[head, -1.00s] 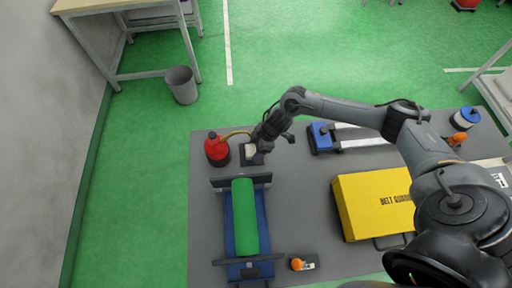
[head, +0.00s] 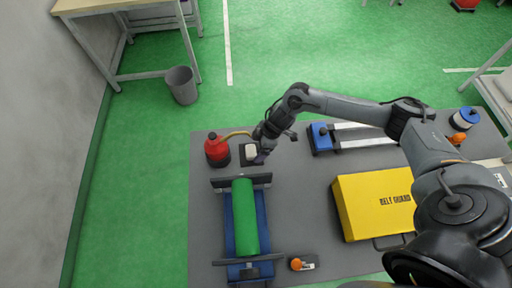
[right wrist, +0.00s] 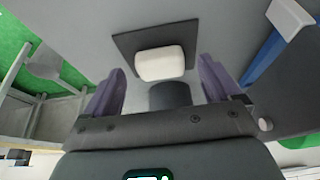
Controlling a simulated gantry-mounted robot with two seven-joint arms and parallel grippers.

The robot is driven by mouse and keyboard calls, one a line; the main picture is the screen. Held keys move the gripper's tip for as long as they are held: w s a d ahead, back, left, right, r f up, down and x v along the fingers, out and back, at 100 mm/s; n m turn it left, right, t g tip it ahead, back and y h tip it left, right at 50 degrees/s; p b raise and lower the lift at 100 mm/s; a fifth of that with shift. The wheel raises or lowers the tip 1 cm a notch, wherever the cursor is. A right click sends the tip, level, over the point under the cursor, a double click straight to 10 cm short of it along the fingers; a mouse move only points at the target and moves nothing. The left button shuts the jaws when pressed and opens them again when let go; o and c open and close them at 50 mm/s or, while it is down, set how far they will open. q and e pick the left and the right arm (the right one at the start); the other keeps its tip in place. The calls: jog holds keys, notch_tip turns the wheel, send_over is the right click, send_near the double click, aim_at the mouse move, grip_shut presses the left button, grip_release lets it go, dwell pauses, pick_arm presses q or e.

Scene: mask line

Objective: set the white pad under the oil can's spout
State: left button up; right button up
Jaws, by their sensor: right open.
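The red oil can (head: 217,147) with a dark base stands at the back left of the grey mat. Its thin brass spout (head: 236,134) reaches right, and its tip ends close to my right gripper. The white pad (head: 251,152) lies on a dark square plate (head: 243,162), right of the can; I cannot tell if it is exactly below the tip. My right gripper (head: 261,160) is at the pad's right side. In the right wrist view its fingers (right wrist: 162,68) are apart, and the pad (right wrist: 160,63) lies on the plate (right wrist: 125,44) just beyond them. My left gripper is not seen.
A green roller on a blue frame (head: 229,225) stands in front of the plate. A yellow box (head: 370,205), a blue-ended rail piece (head: 320,137) and a small orange-knobbed part (head: 297,264) lie on the mat (head: 300,215). The mat's middle is bare.

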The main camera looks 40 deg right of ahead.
jog(key=p+v, duration=0.1)
jog(key=v, duration=0.9)
jog(key=shift+r, duration=0.15)
